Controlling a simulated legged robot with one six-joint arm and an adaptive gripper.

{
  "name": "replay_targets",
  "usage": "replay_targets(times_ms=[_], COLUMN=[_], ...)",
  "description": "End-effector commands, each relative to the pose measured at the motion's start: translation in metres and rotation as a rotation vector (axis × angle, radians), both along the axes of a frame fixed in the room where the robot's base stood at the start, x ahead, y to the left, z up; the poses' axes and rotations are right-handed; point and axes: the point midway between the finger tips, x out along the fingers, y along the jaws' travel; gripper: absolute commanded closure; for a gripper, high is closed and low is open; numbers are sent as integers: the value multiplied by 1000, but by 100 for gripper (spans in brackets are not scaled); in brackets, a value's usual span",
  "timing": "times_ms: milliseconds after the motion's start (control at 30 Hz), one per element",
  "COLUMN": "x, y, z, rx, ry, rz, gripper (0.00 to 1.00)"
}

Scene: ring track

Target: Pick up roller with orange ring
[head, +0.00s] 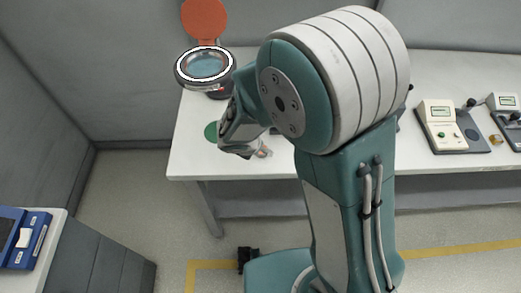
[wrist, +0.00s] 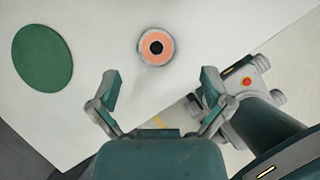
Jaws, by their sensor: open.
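The roller with the orange ring (wrist: 155,34) is seen end-on in the wrist view. It has a pale rim, an orange ring and a dark centre, and it is on the white table. My gripper (wrist: 158,88) is open and empty, its two fingers apart. The roller lies just beyond the fingertips, roughly midway between them, and does not touch them. In the head view my gripper (head: 240,148) is low over the table's front left part. A small pinkish thing (head: 264,152) shows beside it, probably the roller, partly hidden by my gripper.
A flat green disc (wrist: 42,57) lies on the table (head: 190,150) left of the roller. A round lamp-like device (head: 205,66) with an orange disc stands at the back left. Small instruments (head: 450,125) stand at the right. A blue device (head: 22,238) is at lower left.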

Motion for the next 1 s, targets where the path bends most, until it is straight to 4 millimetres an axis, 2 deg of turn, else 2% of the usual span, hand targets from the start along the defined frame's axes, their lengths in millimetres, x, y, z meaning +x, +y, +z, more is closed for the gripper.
replay_targets(times_ms=[300,600,667,700,767,800,833,1000], x=[17,19,19,19,19,19,19,19], y=[-3,-6,-7,-7,-7,-7,-7,-5], z=[-39,-42,-42,-42,-42,-42,-42,-43], rx=[-7,-3,-2,-1,-2,-3,-3,-5], ry=[2,-1,-1,-1,-1,-1,0,1], rz=[-2,-1,-2,-1,-2,-1,-1,-2], gripper=[1,1,28,46,72,90,97,98])
